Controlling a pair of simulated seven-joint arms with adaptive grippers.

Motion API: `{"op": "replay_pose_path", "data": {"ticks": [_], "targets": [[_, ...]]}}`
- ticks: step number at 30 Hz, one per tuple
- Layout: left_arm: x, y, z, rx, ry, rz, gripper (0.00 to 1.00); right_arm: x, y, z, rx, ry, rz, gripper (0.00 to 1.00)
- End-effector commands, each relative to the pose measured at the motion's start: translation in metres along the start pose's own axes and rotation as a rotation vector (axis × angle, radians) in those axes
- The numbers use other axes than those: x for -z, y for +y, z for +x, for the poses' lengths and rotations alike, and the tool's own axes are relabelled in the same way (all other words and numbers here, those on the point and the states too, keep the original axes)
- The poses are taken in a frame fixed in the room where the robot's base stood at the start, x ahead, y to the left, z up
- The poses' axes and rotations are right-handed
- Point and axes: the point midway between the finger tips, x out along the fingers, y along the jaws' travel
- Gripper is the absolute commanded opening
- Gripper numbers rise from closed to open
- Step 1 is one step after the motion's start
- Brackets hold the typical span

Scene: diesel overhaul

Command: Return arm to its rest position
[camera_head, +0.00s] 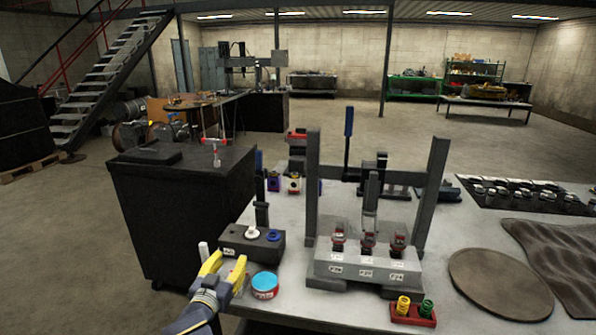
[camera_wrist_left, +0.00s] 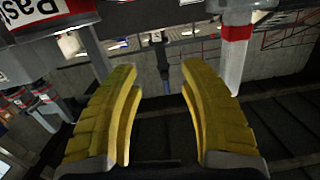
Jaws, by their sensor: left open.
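My left gripper (camera_head: 222,276) has yellow fingers and comes in from the lower left in the head view. It is open and empty, over the left front edge of the workbench, just left of a round tin with a blue top (camera_head: 265,281). In the left wrist view the two yellow fingers (camera_wrist_left: 163,105) stand apart with nothing between them. A white post with a red band (camera_wrist_left: 236,45) shows beyond the right finger there. My right gripper is in neither view.
A grey press frame (camera_head: 433,190) stands on the workbench over a labelled block (camera_head: 368,270). A dark box with white and blue knobs (camera_head: 240,246) is behind the tin. A red tray (camera_head: 413,314) holds yellow and green springs. A black cabinet (camera_head: 185,200) stands left of the bench.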

Motion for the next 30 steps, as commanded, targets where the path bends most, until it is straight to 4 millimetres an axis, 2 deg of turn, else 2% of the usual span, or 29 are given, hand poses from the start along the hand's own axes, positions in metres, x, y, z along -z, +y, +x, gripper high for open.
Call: {"op": "replay_pose_path", "data": {"ticks": [1, 8, 12, 15, 21, 30], "targets": [[-0.018, 0.003, -0.014, 0.014, -0.040, 0.025, 0.42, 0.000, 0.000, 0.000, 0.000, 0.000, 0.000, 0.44], [-0.099, 0.000, -0.093, 0.091, -0.267, 0.223, 0.42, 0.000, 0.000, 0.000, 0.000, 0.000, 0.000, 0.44], [-0.144, -0.005, -0.153, 0.116, -0.434, 0.357, 0.42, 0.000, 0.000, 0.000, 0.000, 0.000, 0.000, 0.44], [-0.170, -0.011, -0.198, 0.122, -0.553, 0.451, 0.42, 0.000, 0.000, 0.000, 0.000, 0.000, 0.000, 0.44], [-0.197, -0.020, -0.260, 0.114, -0.718, 0.579, 0.42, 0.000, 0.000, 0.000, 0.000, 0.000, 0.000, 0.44], [-0.216, -0.029, -0.325, 0.085, -0.887, 0.697, 0.42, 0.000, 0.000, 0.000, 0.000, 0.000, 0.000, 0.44]]}}
